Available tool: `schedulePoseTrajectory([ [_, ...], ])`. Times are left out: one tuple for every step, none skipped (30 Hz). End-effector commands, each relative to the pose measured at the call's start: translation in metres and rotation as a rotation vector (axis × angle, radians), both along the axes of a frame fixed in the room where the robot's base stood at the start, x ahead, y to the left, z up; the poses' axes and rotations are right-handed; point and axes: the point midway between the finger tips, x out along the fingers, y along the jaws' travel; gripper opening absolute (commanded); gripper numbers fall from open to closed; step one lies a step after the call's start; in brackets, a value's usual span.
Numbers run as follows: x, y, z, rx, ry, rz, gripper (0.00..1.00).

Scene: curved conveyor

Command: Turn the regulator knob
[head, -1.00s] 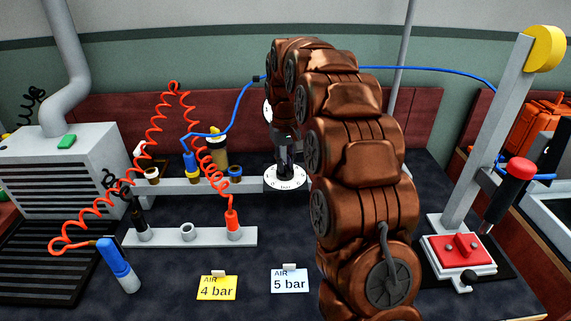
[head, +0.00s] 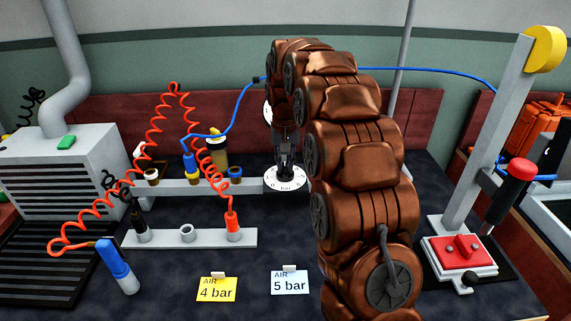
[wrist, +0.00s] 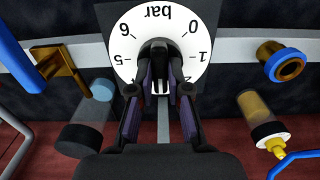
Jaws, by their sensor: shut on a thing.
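The regulator's round white dial (head: 286,186) sits at the right end of the grey rail, marked in black with "bar" and numbers. In the wrist view the dial (wrist: 130,45) appears upside down, with 0, 1, 2, 5 and 6 readable. My gripper (head: 287,166) points down at the dial's centre. In the wrist view my gripper (wrist: 160,72) has its two dark fingers closed in on the regulator knob at the dial's centre. The knob is mostly hidden between the fingertips, so its pointer cannot be read.
A yellow card (head: 217,290) reads "AIR 4 bar" and a white card (head: 290,283) reads "AIR 5 bar". Brass fittings, a filter bowl (wrist: 262,118) and a blue hose (head: 237,108) are near the dial. A lever press (head: 460,250) stands right of my arm.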

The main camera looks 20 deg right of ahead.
Motion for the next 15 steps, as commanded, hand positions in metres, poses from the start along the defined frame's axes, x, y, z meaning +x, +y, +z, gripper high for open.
schedulePoseTrajectory([
  [-0.0008, 0.0000, -0.0009, 0.000, 0.003, 0.000, 0.00],
  [-0.0008, 0.0000, -0.0009, 0.000, 0.003, 0.000, 0.00],
  [-0.0008, 0.0000, -0.0009, 0.000, 0.003, 0.001, 0.00],
  [-0.0008, 0.0000, -0.0009, 0.000, 0.003, 0.001, 0.00],
  [-0.0008, 0.0000, -0.0009, 0.000, 0.003, 0.001, 0.17],
  [-0.0008, 0.0000, -0.0008, 0.000, 0.003, 0.001, 0.22],
  [-0.0007, 0.0001, -0.0008, 0.000, 0.003, 0.001, 0.25],
  [-0.0006, 0.0000, -0.0008, 0.000, 0.003, 0.001, 0.28],
  [-0.0005, 0.0000, -0.0007, 0.000, 0.002, 0.001, 0.32],
  [-0.0005, 0.0001, -0.0006, 0.000, 0.002, 0.001, 0.35],
  [-0.0005, 0.0001, -0.0006, 0.000, 0.002, 0.001, 0.38],
  [-0.0004, 0.0001, -0.0005, 0.001, 0.002, 0.001, 0.42],
  [-0.0003, 0.0001, -0.0005, 0.000, 0.001, 0.001, 0.42],
  [-0.0003, 0.0001, -0.0004, 0.000, 0.001, 0.001, 0.42],
  [-0.0002, 0.0001, -0.0003, 0.000, 0.001, 0.001, 0.42],
])
